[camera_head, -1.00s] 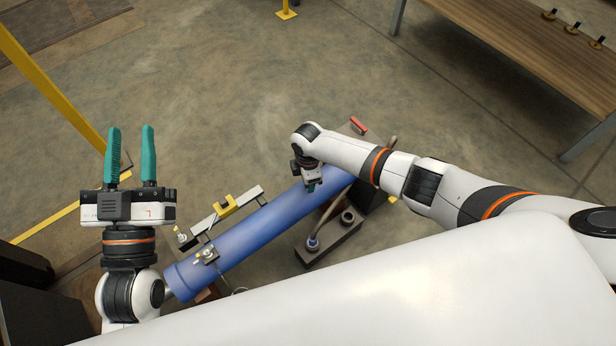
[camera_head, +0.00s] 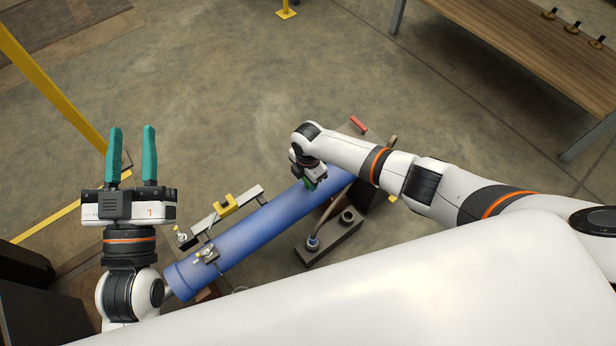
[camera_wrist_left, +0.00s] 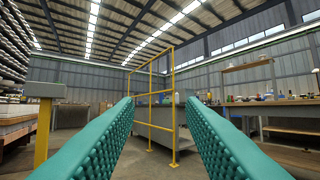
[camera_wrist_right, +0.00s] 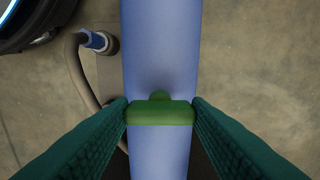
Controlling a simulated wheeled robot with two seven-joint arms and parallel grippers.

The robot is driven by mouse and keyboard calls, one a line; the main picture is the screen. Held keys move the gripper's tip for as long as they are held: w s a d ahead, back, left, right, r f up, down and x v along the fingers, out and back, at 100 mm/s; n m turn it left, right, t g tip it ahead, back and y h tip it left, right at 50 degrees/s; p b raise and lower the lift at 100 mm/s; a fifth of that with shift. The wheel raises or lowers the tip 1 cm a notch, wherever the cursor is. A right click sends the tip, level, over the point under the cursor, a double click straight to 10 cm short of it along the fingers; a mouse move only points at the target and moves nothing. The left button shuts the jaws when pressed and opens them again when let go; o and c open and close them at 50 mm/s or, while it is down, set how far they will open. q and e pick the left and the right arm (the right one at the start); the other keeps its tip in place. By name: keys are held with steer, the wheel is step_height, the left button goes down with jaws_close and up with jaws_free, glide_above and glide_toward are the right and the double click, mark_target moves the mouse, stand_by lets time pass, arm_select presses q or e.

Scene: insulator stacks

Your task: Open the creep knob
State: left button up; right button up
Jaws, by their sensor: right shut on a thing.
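A green knob (camera_wrist_right: 160,114) with a wide bar sits on a blue cylinder (camera_head: 255,232). In the right wrist view the bar lies across the cylinder (camera_wrist_right: 160,50). My right gripper (camera_head: 309,185) is shut on the knob, with one green finger against each end of the bar. In the head view the knob itself is hard to make out among the fingers. My left gripper (camera_head: 132,130) is open and empty, with its fingers pointing up, left of the cylinder. Its two fingers also show apart in the left wrist view (camera_wrist_left: 163,100).
A grey block with a hose fitting (camera_head: 328,242) stands beside the cylinder. A rail with a yellow bracket (camera_head: 226,206) runs along its other side. A red handle (camera_head: 358,124) lies beyond its far end. A wooden table (camera_head: 520,50) stands at upper right. Open floor lies behind.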

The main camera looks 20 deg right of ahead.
steer(key=o, duration=1)
steer(key=shift+r, duration=0.1)
step_height(320, 180, up, 3)
steer(key=shift+r+p, duration=0.1)
steer(key=shift+p, duration=0.85)
step_height(320, 180, up, 3)
steer(key=shift+p, duration=0.7)
arm_select(q)
steer(key=s+a+f+g+y+p, duration=0.1)
steer(key=s+a+f+g+y, duration=0.1)
steer(key=f+g, duration=0.5)
steer(key=s+a+f+g+y+p, duration=0.1)
steer(key=s+f+g, duration=0.4)
steer(key=f, duration=0.5)
steer(key=shift+s+a+n+g+y, duration=0.25)
steer(key=shift+a+n+g+y, duration=0.05)
steer(key=shift+a+g+y, duration=0.55)
arm_select(e)
steer(key=shift+r, duration=2.8)
arm_select(q)
steer(key=shift+f, duration=0.1)
